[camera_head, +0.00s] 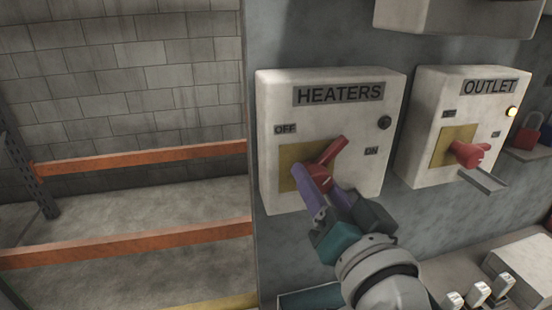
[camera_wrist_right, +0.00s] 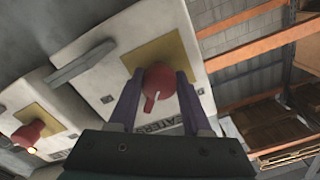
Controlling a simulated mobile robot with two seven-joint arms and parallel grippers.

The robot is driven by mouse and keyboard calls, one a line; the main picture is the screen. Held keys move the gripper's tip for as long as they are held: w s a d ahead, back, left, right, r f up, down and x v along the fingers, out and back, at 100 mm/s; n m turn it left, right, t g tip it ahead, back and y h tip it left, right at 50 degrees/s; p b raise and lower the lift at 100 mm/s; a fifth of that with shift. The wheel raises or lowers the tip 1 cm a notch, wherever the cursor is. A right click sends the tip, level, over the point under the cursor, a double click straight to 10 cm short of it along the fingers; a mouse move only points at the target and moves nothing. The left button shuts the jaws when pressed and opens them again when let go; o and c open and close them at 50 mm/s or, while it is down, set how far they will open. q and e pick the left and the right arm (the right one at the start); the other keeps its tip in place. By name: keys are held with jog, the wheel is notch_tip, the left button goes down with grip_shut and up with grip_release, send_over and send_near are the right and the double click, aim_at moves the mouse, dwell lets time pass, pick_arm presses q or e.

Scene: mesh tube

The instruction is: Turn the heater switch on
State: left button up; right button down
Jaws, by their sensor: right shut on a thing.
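The heater box (camera_head: 278,105), labelled HEATERS, hangs on the grey panel. Its red switch (camera_head: 330,154) sits on a yellow plate, its visible end pointing up and slightly right, between the OFF label at upper left and the ON label at right. The box's round indicator (camera_head: 385,122) is dark. My right gripper (camera_head: 316,182) is shut on the switch, partly hiding it. In the right wrist view the red switch (camera_wrist_right: 157,82) sits between the two purple fingers, its white mark pointing down. My left gripper is not in view.
An OUTLET box (camera_head: 425,100) stands close on the right, with a red switch (camera_head: 470,153), a lit yellow indicator (camera_head: 512,112) and a grey tab below. Small levers (camera_head: 480,292) sit at lower right. Orange rails (camera_head: 150,158) and open floor lie left.

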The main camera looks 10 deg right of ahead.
jog(key=m, duration=0.4)
jog(key=shift+m+b, duration=0.3)
jog(key=m, duration=0.4)
jog(key=shift+m+b, duration=0.4)
jog(key=shift+c, duration=1.7)
grip_release()
